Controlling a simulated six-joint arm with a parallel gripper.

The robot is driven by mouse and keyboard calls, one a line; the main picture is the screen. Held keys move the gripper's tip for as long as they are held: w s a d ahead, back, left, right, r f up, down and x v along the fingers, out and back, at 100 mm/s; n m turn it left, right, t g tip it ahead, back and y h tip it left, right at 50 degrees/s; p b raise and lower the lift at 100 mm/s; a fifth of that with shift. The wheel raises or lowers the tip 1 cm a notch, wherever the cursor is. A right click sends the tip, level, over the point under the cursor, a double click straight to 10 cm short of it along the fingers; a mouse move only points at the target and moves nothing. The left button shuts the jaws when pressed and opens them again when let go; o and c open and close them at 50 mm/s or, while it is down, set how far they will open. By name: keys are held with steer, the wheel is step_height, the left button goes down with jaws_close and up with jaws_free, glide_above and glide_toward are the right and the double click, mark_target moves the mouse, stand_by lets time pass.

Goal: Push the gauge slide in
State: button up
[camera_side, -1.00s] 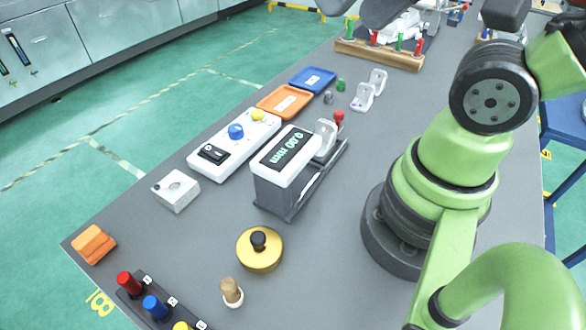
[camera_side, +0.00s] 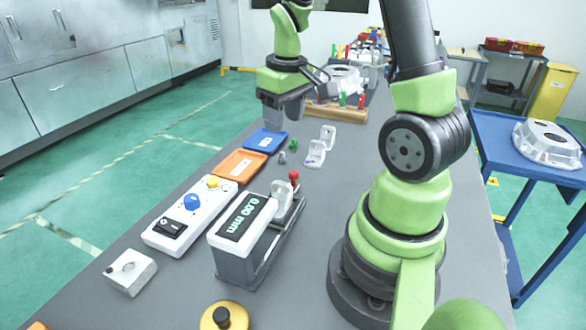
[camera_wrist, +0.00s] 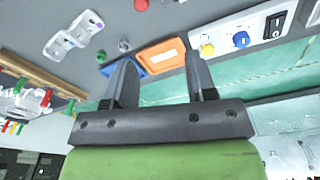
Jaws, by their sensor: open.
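The gauge (camera_side: 240,225) is a white-topped grey box with a dark display that reads 0.00 mm. Its slide (camera_side: 284,196) is a light metal piece with a red knob (camera_side: 294,175), on the grey rail at the gauge's far right. In the wrist view a red knob (camera_wrist: 141,5) shows at the top edge, cut off. My gripper (camera_side: 283,112) is open and empty, apart from the slide, farther back above the table near the blue tray. Both fingers show in the wrist view (camera_wrist: 160,58) with nothing between them.
A white control box (camera_side: 190,214) stands left of the gauge. An orange tray (camera_side: 239,166) and a blue tray (camera_side: 265,140) lie behind it. Two small castings (camera_side: 316,152) stand right of the trays. A wooden rack (camera_side: 335,113) is at the back.

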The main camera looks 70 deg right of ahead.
steer(key=g, duration=0.1)
glide_above(293, 172)
step_height(293, 172, down, 4)
step_height(293, 172, down, 10)
steer(key=shift+r, duration=0.1)
jaws_close()
